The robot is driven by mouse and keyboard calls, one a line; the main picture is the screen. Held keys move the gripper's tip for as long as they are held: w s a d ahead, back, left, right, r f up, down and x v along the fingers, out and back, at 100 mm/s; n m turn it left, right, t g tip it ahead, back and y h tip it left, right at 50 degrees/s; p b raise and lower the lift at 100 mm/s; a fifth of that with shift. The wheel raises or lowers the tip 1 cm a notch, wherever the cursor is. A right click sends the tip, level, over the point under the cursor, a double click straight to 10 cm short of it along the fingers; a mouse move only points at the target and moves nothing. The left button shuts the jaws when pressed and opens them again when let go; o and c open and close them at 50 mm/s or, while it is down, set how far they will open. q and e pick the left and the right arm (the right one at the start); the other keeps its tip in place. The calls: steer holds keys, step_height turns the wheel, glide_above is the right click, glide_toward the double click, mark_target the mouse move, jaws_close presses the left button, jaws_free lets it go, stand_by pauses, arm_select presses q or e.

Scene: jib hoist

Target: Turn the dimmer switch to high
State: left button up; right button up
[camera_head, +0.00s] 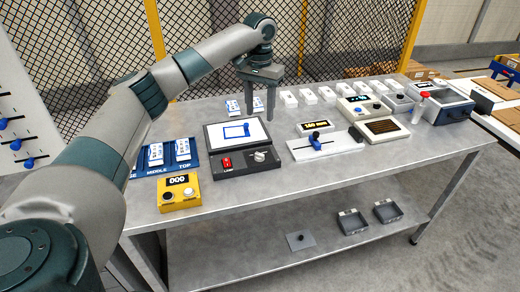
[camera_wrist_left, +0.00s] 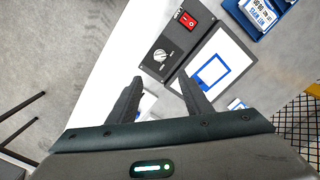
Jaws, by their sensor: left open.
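The dimmer switch is a light-coloured rotary knob (camera_head: 260,156) on the dark front panel of the lamp unit (camera_head: 247,168). The knob also shows in the left wrist view (camera_wrist_left: 160,56), just beyond and between my fingertips; its exact setting is too small to read. A red rocker switch (camera_head: 227,162) marked LAMP sits left of it. Behind them is the lamp's white face (camera_head: 220,138) with a blue outline. My left gripper (camera_head: 259,114) is open and empty, pointing down above the lamp unit, apart from the knob. My right gripper is in neither view.
A yellow counter box (camera_head: 179,193) and a blue tray (camera_head: 195,155) with white cards stand to the left. A slider with a blue knob (camera_head: 316,142) lies to the right, with several boxes beyond. The table front (camera_head: 300,180) is clear.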

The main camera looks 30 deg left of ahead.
mark_target(259, 154)
arm_select(q)
step_height(259, 154, down, 16)
steer(key=p, duration=0.5)
steer(key=shift+s+f, duration=0.15)
steer(key=shift+f, duration=0.05)
steer(key=shift+c, duration=0.6)
steer(key=c, duration=0.9)
